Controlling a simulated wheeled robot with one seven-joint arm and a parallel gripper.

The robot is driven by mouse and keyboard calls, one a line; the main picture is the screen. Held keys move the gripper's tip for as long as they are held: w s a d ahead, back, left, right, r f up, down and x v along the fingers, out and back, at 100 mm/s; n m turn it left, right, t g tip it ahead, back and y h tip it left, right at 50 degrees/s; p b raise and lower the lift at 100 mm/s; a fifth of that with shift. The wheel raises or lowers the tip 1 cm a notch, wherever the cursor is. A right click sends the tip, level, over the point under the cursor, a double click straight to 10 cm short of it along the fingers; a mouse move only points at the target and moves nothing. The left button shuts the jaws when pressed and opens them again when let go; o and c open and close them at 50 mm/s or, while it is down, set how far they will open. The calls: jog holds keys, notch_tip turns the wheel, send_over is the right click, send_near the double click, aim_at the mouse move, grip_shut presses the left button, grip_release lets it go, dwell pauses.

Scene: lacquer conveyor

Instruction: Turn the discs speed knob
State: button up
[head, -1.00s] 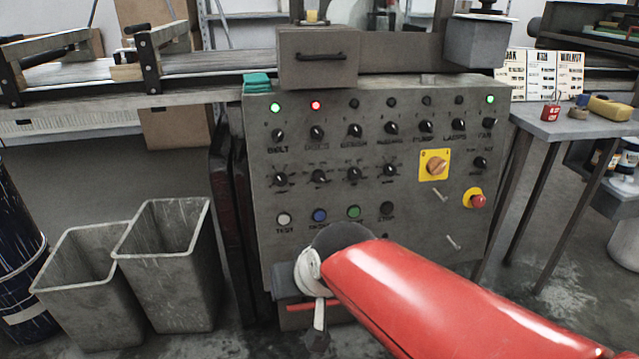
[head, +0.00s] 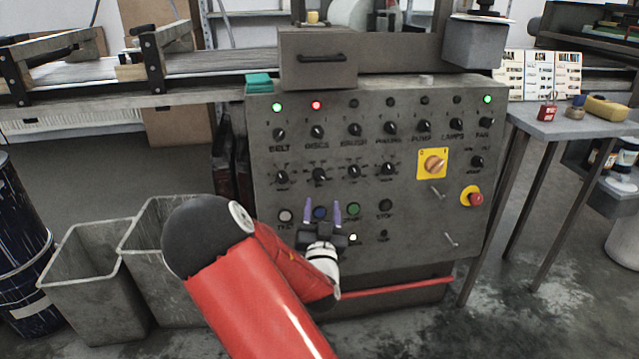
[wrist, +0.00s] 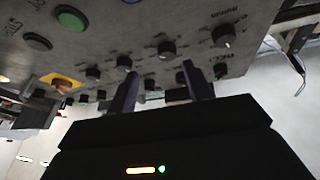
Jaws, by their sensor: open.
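The control panel (head: 400,215) carries rows of dark knobs. The top row has labels such as BELT and DISCS. The knob below DISCS in the second row, which I take for the discs speed knob (head: 319,174), is black with a pale pointer mark. It seems to show in the wrist view too (wrist: 167,48). My gripper (head: 322,208) is open and empty, its two fingers upright in front of the panel, just below this knob in the picture. The fingers (wrist: 161,88) also show apart in the wrist view. Contact with the panel cannot be told.
A blue button (head: 320,213) sits behind the fingers, with a white button (head: 286,215) to its left. A yellow-plated rotary switch (head: 433,163) and a red emergency button (head: 475,199) are on the right. Grey bins (head: 95,290) stand at lower left. A drawer box (head: 318,72) juts out above the panel.

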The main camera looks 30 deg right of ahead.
aim_at(319, 178)
jog(key=shift+n+t, duration=0.4)
jog(key=shift+t, duration=0.1)
jog(key=x, duration=0.2)
jog(key=p+x, duration=0.1)
jog(key=x, duration=0.4)
jog(key=shift+w+a+r+p, duration=0.2)
jog(key=shift+w+r+p, duration=0.1)
jog(key=shift+r, duration=0.05)
jog(key=c, duration=1)
jog(key=shift+o, duration=0.2)
jog(key=shift+y, duration=0.3)
jog(key=shift+f+n+b, duration=0.1)
jog(key=shift+n+b, duration=0.25)
jog(key=shift+n, duration=0.05)
